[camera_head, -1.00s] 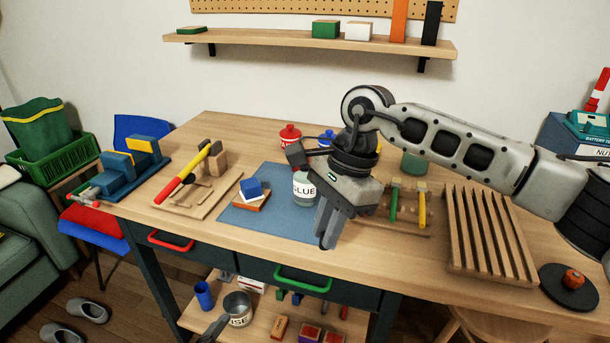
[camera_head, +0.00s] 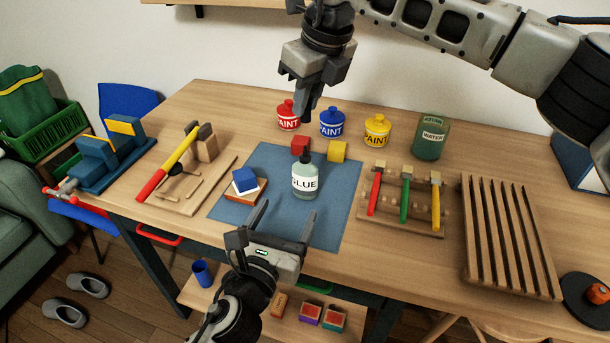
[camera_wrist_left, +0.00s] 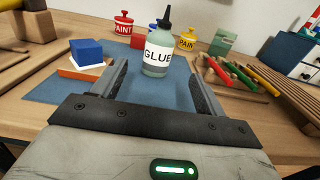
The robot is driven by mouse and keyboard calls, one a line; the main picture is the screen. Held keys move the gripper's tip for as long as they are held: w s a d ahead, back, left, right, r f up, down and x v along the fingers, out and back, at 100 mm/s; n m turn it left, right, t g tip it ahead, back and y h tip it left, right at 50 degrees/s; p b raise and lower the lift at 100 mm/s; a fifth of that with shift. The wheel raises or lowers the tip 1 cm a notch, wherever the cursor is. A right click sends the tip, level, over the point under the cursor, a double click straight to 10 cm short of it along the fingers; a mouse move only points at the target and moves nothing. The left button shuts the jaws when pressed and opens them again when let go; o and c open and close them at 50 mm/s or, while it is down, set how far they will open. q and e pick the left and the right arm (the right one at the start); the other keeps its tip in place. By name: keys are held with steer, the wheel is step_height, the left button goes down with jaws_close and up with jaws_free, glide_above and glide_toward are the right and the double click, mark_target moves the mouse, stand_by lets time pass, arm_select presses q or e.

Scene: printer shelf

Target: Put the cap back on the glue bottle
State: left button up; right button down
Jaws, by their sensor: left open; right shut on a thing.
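The glue bottle (camera_head: 305,182), grey-green with a white GLUE label and a dark pointed top, stands upright on the blue mat (camera_head: 342,205). It also shows in the left wrist view (camera_wrist_left: 158,52), beyond and between the finger ends. My left gripper (camera_head: 284,216) is open and empty, low at the mat's front edge, pointing at the bottle and apart from it. My right gripper (camera_head: 306,112) points down, above and behind the bottle. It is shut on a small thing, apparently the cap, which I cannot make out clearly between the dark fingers. No loose cap shows on the table.
Red (camera_head: 301,145) and yellow (camera_head: 338,151) blocks lie behind the bottle; a stacked blue block (camera_head: 245,177) lies left. Paint pots, including the blue one (camera_head: 332,122), stand behind the mat. A tool rack (camera_head: 417,216) stands to the right. The mat before the bottle is clear.

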mark_target(303, 180)
arm_select(q)
steer(key=x, duration=1.2)
steer(key=c, duration=1.5)
steer(key=shift+o, duration=0.2)
steer(key=shift+f, duration=0.1)
arm_select(e)
steer(key=shift+m, duration=0.4)
steer(key=shift+f, duration=2.55)
steer(key=shift+f, duration=0.85)
steer(key=shift+f, duration=0.65)
steer(key=c, duration=1.3)
jaws_free()
